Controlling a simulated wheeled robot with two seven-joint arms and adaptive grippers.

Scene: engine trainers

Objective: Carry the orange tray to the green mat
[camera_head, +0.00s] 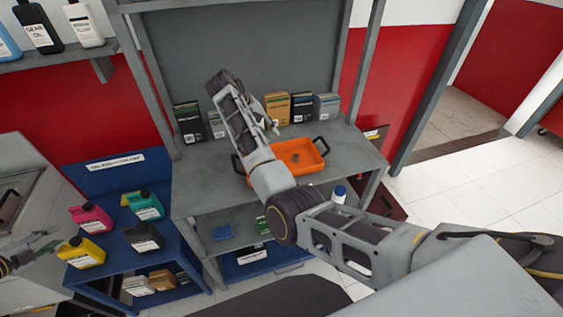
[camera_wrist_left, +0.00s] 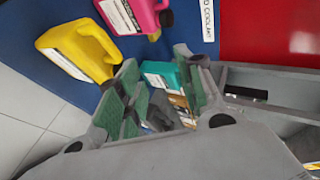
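The orange tray (camera_head: 312,165) sits on the upper grey shelf of a workbench in the head view, with a black handle at each end. A small dark thing lies in it. My right forearm crosses in front of the tray's left side. My right gripper (camera_head: 269,126) is partly hidden behind the forearm, near the tray's far left side; its opening and any contact are unclear. My left gripper (camera_head: 45,246) is at the far left edge, well apart from the tray. In the left wrist view (camera_wrist_left: 160,95) its green-padded fingers are spread, with nothing held. I see no green mat.
Several boxes (camera_head: 302,107) stand behind the tray. A blue stand (camera_head: 100,168) at left holds yellow (camera_head: 80,252), pink (camera_head: 91,218), teal (camera_head: 146,205) and black (camera_head: 143,237) bottles, close to my left gripper. Floor at right (camera_head: 480,190) is clear.

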